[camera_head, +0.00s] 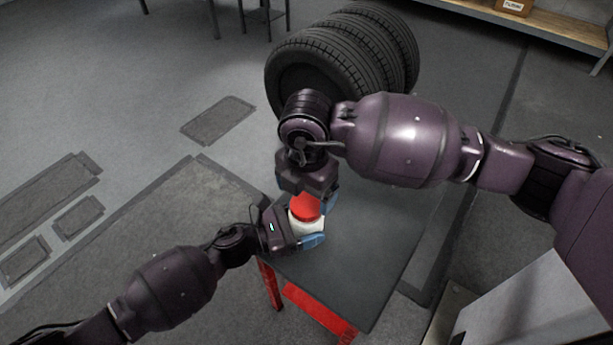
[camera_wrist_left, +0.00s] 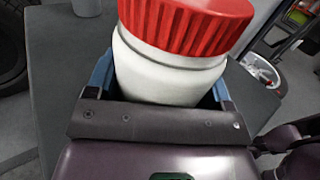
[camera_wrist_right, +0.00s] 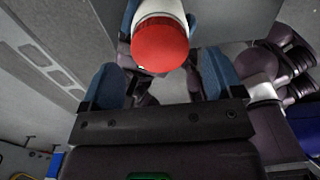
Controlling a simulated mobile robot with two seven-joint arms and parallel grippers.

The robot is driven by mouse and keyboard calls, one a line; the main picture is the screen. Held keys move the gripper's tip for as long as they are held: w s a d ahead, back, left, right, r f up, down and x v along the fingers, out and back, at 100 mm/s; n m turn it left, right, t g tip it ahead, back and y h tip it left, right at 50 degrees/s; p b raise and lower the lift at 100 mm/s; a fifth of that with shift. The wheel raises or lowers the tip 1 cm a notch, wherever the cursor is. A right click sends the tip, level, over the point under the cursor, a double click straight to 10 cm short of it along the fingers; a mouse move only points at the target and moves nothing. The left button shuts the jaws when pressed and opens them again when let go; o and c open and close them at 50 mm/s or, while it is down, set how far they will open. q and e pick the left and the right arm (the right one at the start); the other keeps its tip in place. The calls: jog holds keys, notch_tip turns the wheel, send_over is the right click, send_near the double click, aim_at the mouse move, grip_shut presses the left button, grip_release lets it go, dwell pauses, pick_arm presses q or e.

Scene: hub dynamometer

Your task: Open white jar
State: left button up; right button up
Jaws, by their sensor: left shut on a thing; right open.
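The white jar (camera_wrist_left: 165,72) has a ribbed red lid (camera_wrist_left: 190,22) on top. In the head view the jar (camera_head: 308,226) is near the table's front left part, with its red lid (camera_head: 306,206) up. My left gripper (camera_head: 306,238) is shut around the jar's white body from the side. My right gripper (camera_head: 309,198) points down just above the lid with its blue fingers apart. In the right wrist view the red lid (camera_wrist_right: 160,45) lies beyond the open fingers, toward the top of the picture. Whether the jar touches the table is hidden.
The dark-topped table (camera_head: 375,225) has red legs. Several black tires (camera_head: 340,50) stand at its far end. A shelf (camera_head: 560,35) with a cardboard box (camera_head: 515,6) is at the back right. The tabletop right of the jar is clear.

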aim_at(306, 203)
jog(key=shift+f, duration=1.7)
jog(key=c, duration=1)
jog(key=shift+o, duration=0.2)
